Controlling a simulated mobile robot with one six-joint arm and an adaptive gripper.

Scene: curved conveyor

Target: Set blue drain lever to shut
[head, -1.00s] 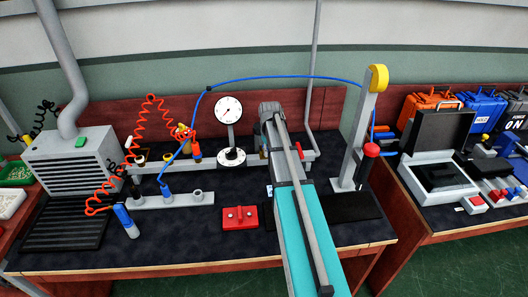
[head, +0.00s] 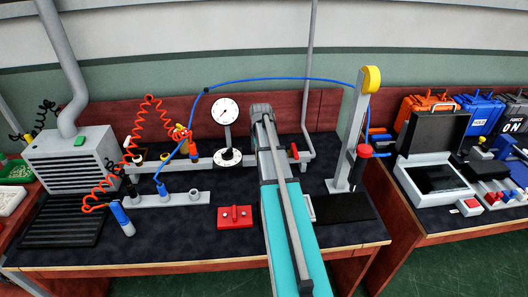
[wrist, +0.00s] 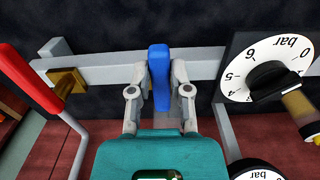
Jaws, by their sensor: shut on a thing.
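In the wrist view, the blue drain lever (wrist: 159,75) lies between the two fingers of my gripper (wrist: 156,84), and the fingers are shut on it. The lever points across the grey rail (wrist: 102,70) in the picture. Its lower part and pivot are partly hidden by the fingers and my teal wrist. In the head view, my own arm covers the gripper and the blue lever.
A red lever (wrist: 30,80) stands left of my gripper, beside a brass fitting (wrist: 66,82). A dial marked bar (wrist: 270,75) sits close on the right. In the head view, a red box (head: 235,216) lies left of my arm and a grey post (head: 351,140) stands right.

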